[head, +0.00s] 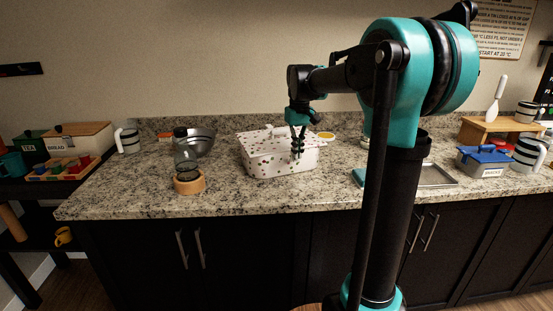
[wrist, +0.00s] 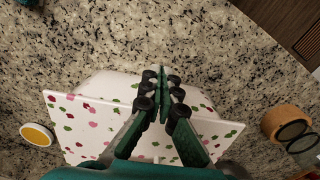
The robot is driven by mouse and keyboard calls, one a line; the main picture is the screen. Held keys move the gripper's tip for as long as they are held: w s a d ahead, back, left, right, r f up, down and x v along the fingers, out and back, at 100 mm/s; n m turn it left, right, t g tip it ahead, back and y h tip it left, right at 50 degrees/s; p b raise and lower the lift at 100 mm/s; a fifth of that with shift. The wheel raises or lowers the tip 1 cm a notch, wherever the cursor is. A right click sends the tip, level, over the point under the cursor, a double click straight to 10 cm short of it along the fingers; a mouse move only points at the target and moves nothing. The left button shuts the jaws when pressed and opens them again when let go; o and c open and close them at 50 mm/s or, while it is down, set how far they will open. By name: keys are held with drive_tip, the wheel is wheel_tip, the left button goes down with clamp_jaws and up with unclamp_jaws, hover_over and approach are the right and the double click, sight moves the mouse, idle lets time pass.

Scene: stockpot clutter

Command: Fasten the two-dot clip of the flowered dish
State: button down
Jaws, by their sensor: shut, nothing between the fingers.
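The flowered dish (head: 268,160) is a white lidded box with red, pink and green spots, standing on the granite counter. Its lid (head: 262,139) lies on top and looks slightly tilted. In the wrist view the flowered lid (wrist: 85,128) shows below and around my fingers. My gripper (head: 298,156) points down at the dish's front right side, close to its wall; it is shut and empty. In the wrist view my gripper (wrist: 164,78) has its fingertips together near the dish's edge, over the counter. I cannot make out the two-dot clip or its dots.
A glass jar with a wooden base (head: 189,182) and a steel bowl (head: 200,141) stand left of the dish. A yellow-topped round thing (wrist: 37,134) is beside the lid. A metal tray (head: 438,176) lies to the right. The counter in front of the dish is clear.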

wheel_tip(320, 180, up, 7)
drive_tip(key=s, duration=0.2)
drive_tip(key=shift+s+d+r, duration=0.2)
drive_tip(key=shift+s+d, duration=0.2)
idle(0.3)
